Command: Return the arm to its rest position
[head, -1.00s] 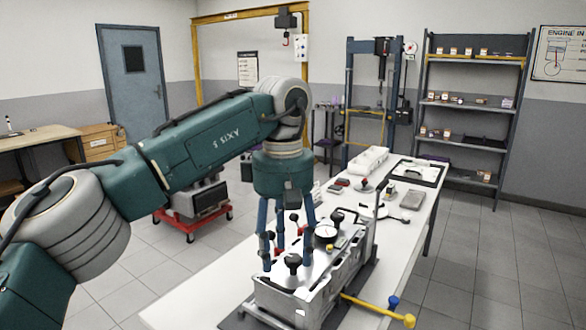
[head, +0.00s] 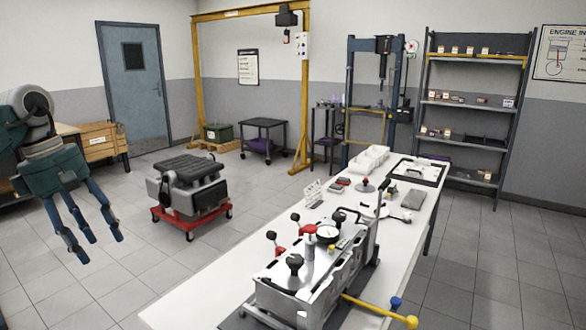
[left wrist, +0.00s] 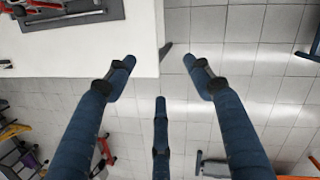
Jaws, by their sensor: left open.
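My left gripper (head: 92,240) hangs at the left of the head view, fingers pointing down and spread open. It is empty and clear of the white workbench (head: 190,300), with open floor beneath it. My right gripper is not in view.
An engine block with a dial gauge (head: 325,233) and black knobs sits on the bench. A red wheeled dolly (head: 190,217) carrying a grey engine stands on the floor between my left arm and the bench. Wooden drawers (head: 100,143) stand behind the arm.

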